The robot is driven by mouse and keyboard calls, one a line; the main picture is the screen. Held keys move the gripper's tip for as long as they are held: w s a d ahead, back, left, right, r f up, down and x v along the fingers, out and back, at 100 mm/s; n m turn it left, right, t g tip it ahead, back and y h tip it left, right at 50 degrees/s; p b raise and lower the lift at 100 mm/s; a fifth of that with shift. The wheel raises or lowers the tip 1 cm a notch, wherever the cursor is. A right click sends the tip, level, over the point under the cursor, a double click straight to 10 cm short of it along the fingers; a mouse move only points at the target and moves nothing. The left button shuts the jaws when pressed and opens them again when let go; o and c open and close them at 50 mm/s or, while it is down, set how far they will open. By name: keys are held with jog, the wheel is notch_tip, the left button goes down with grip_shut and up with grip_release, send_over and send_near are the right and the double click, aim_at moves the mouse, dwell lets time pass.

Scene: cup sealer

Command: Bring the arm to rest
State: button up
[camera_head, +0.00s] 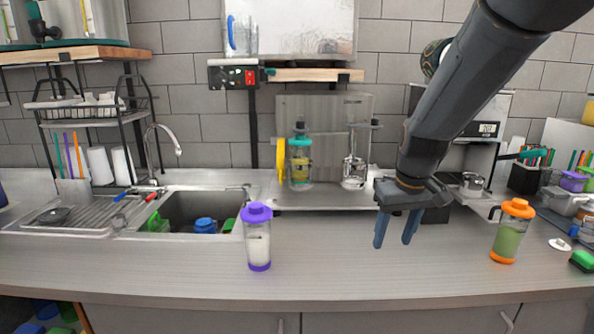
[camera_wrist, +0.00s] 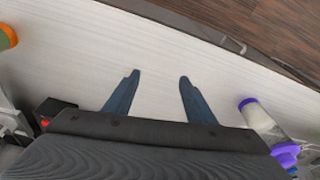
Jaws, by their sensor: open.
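My gripper (camera_head: 394,244) hangs from my raised arm over the counter, right of the middle in the head view. Its two blue fingers point down, are spread apart, and hold nothing. In the wrist view my gripper (camera_wrist: 156,82) shows both fingers apart over bare counter. The counter (camera_head: 350,262) is pale grey. A purple-lidded cup (camera_head: 258,240) with white contents stands upright left of my gripper, apart from it. It also shows at the right of the wrist view (camera_wrist: 258,115).
An orange-lidded cup (camera_head: 508,236) with green contents stands to the right. A steel sink (camera_head: 178,212) lies at the left. A dispenser with a teal top (camera_head: 300,160) stands behind. A coffee machine (camera_head: 482,135) is behind my arm. The counter between the two cups is clear.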

jog(key=s+a+f+m, duration=0.1)
jog(key=s+a+f, duration=0.15)
jog(key=s, duration=0.55)
jog(key=s+a+f+m, duration=0.1)
jog(key=s+f, duration=0.3)
jog(key=s, duration=0.4)
notch_tip(320, 180, down, 11)
jog(key=g+b, duration=0.1)
jog(key=b, duration=0.9)
jog(key=shift+s+g, duration=0.4)
